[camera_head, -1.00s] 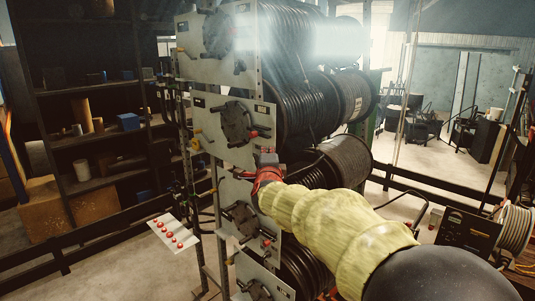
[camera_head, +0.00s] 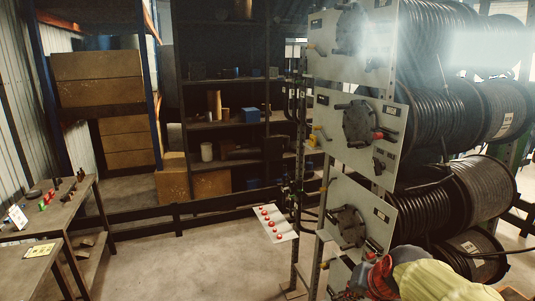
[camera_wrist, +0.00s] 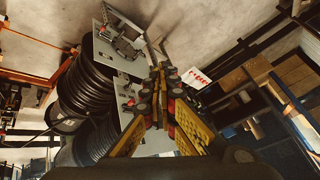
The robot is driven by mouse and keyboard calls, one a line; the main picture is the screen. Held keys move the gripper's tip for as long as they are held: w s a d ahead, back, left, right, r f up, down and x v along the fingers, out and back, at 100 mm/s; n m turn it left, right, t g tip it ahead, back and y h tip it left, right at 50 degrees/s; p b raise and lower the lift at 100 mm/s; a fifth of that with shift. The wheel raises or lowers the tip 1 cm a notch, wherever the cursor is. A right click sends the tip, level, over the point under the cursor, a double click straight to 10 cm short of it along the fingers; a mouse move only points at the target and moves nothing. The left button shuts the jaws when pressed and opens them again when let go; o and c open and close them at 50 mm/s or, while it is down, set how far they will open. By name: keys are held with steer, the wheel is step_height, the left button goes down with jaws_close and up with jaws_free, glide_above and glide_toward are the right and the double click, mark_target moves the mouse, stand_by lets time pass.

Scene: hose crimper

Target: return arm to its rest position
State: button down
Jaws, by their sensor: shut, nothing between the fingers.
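My arm, in a yellow-green sleeve, enters the head view at the lower right corner. My gripper (camera_head: 362,270), with red parts, is at its end, in front of the lower panels of the hose reel rack (camera_head: 352,120). In the wrist view my gripper (camera_wrist: 158,62) points up the picture with its two fingers together. It holds nothing. The rack's grey panel (camera_wrist: 118,48) and black hose coils (camera_wrist: 85,85) lie to the left of and behind the fingers there. I cannot tell the exact gap between the fingertips and the panel.
A tilted white plate with red buttons (camera_head: 276,224) stands left of the rack. A workbench with small items (camera_head: 62,205) is at the far left. Shelves with boxes (camera_head: 235,125) stand behind a dark low rail (camera_head: 140,213). The floor between bench and rack (camera_head: 190,260) is clear.

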steer(key=s+f+n+b, duration=0.1)
steer(key=s+f+b, duration=0.2)
steer(key=s, duration=0.3)
steer(key=s+a+f+n+b, duration=0.1)
steer(key=s+f+n+b, duration=0.1)
steer(key=s+f+b, duration=0.2)
steer(key=s+f+n+g+b, duration=0.1)
steer(key=s+f+b, duration=0.2)
steer(key=s, duration=0.7)
steer(key=shift+s+a+f+n+h, duration=0.15)
steer(key=shift+s+a+n+h, duration=0.05)
steer(key=shift+a+n+h, duration=0.2)
steer(key=c, duration=2.6)
jaws_free()
